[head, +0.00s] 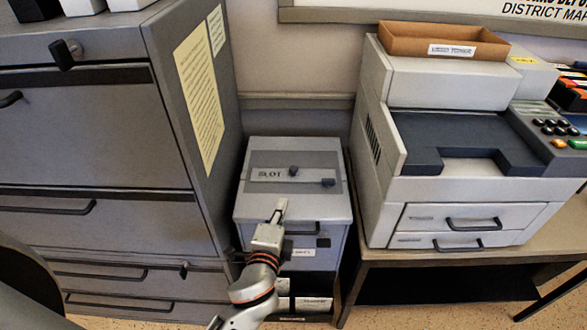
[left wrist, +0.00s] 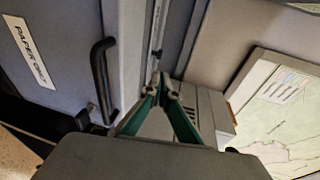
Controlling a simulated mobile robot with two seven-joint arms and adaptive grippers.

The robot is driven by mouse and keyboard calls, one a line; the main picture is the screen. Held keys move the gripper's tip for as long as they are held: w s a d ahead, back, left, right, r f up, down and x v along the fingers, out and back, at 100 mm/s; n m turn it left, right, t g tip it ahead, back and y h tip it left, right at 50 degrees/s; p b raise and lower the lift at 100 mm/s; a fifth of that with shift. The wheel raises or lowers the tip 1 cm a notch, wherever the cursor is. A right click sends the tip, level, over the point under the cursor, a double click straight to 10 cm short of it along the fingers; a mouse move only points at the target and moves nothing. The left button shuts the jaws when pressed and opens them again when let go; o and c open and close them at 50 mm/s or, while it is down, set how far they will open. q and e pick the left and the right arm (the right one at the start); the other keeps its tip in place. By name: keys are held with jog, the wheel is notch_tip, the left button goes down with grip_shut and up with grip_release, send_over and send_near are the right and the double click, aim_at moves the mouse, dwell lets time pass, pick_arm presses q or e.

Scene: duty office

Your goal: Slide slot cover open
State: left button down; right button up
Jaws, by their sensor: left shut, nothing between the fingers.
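A grey box (head: 250,205) stands between the cabinet and the printer in the head view. On its top is a darker grey strip marked SLOT, the slot cover area (head: 260,187), with two small black knobs (head: 293,171) (head: 328,182). I cannot tell which part slides. My left gripper (head: 281,206) is shut and empty, its tips at the box's front top edge, below the strip and apart from both knobs. In the left wrist view its closed fingertips (left wrist: 163,82) show near the box's front, with a black handle (left wrist: 103,80) and a PAPER ONLY label (left wrist: 29,52) to the left.
A tall grey cabinet (head: 80,135) stands close on the left. A printer (head: 455,185) with a brown tray (head: 440,40) on top stands on a table (head: 440,260) at the right. A wall is close behind the box. The space above the box is clear.

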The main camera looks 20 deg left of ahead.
pick_arm(q)
send_near(293, 171)
jog(key=x, duration=0.6)
jog(key=shift+w+f+p, duration=0.15)
jog(key=shift+w+p, duration=0.1)
jog(key=shift+p, duration=0.05)
jog(key=shift+w+a, duration=0.1)
jog(key=shift+w, duration=0.05)
pick_arm(e)
jog(key=shift+s+d+f, duration=0.35)
jog(key=shift+s, duration=0.25)
